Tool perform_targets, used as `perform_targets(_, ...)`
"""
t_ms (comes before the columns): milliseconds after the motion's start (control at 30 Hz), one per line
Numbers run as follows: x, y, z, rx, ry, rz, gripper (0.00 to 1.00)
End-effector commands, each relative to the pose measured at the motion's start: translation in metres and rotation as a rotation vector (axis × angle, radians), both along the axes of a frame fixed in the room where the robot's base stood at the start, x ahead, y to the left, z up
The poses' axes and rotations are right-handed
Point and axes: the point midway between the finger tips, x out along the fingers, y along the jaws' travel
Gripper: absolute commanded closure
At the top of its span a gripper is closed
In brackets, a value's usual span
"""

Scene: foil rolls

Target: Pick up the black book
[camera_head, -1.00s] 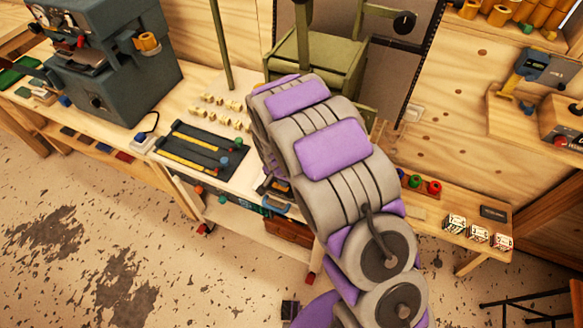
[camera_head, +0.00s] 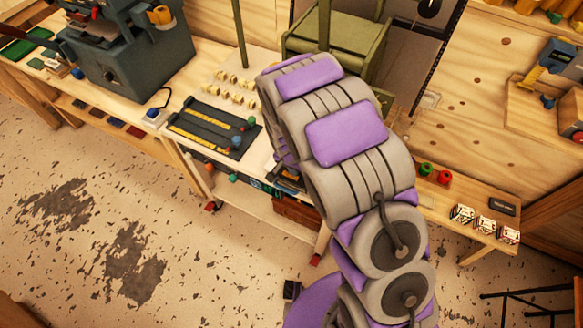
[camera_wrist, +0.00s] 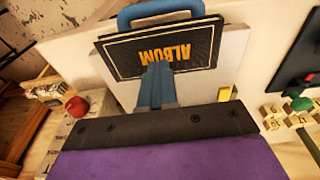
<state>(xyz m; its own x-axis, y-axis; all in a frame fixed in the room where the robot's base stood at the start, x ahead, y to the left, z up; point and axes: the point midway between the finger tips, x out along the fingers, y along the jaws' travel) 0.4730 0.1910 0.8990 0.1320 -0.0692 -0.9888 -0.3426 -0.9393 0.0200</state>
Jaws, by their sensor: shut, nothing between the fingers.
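The black book (camera_wrist: 197,52) lies flat, with "ALBUM" in gold letters upside down in the wrist view. It rests on a pale grey board or thicker block at the edge of the white tabletop. My gripper (camera_wrist: 157,70) shows as a blue-grey finger in front of a dark plate and purple body. It is shut and empty, and its tip overlaps the book's near edge in the picture. I cannot tell if it touches. In the head view my arm hides the gripper and most of the book.
A blue curved piece (camera_wrist: 160,10) lies at the book's far edge. A red knob (camera_wrist: 77,106) is at left, and cream blocks (camera_wrist: 272,112) at right. A black tray (camera_head: 213,127), a green machine (camera_head: 335,40) and a grey machine (camera_head: 125,50) stand around. Floor in front is open.

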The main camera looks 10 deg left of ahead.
Motion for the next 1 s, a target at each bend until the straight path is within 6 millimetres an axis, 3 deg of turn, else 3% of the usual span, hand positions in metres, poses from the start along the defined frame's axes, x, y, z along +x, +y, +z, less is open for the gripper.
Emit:
perform_targets(500, -0.089, 0.034, 0.007, 0.007, -0.013, 0.004, 1.00)
perform_targets(700, -0.105, 0.042, 0.006, 0.007, -0.014, 0.003, 1.00)
perform_targets(1000, -0.108, 0.043, 0.006, 0.008, -0.016, 0.000, 1.00)
